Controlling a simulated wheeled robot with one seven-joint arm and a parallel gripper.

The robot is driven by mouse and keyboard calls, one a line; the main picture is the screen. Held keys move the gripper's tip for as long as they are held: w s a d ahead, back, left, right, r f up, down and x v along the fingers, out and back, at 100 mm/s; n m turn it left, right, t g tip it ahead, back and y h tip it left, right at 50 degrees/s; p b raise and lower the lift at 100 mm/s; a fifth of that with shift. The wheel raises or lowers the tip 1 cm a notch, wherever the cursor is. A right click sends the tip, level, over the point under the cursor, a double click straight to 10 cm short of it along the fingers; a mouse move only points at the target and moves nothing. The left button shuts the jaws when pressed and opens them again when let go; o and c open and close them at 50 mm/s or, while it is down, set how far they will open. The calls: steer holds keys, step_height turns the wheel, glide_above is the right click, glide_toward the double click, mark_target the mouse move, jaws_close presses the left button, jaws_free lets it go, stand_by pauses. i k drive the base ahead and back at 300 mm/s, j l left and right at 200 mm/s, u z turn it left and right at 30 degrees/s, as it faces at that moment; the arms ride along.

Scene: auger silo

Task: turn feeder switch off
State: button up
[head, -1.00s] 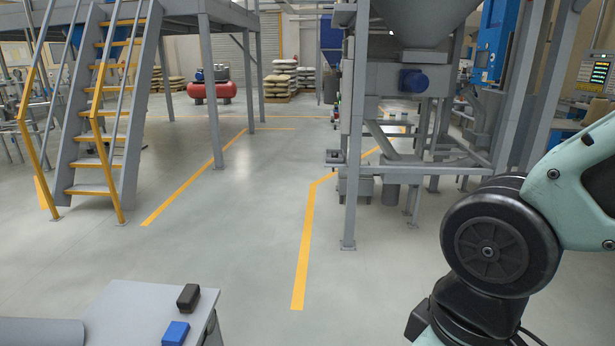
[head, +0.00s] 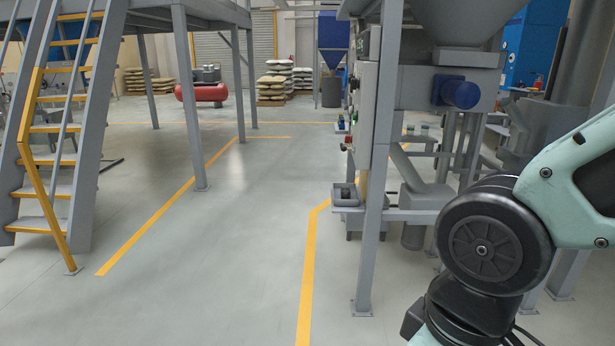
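A grey steel frame with a hopper (head: 470,22) stands right of centre. A blue motor (head: 456,92) sits below the hopper. A control box (head: 367,118) is mounted on the frame's left side and is seen nearly edge-on. Small red and green controls (head: 350,137) stick out from its left face. I cannot tell which of them is the feeder switch or how it is set. My arm is at the right edge of the head view, and my gripper is out of view.
A steel post (head: 375,200) stands at the frame's near corner, with a small grey tray (head: 346,194) beside it. Yellow-railed stairs (head: 62,140) stand at the left. The floor (head: 240,240) between is clear. A red compressor (head: 202,92) and stacked sacks (head: 273,85) are farther back.

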mark_target(355, 83)
steer(key=i+z, duration=0.1)
steer(key=i, duration=0.75)
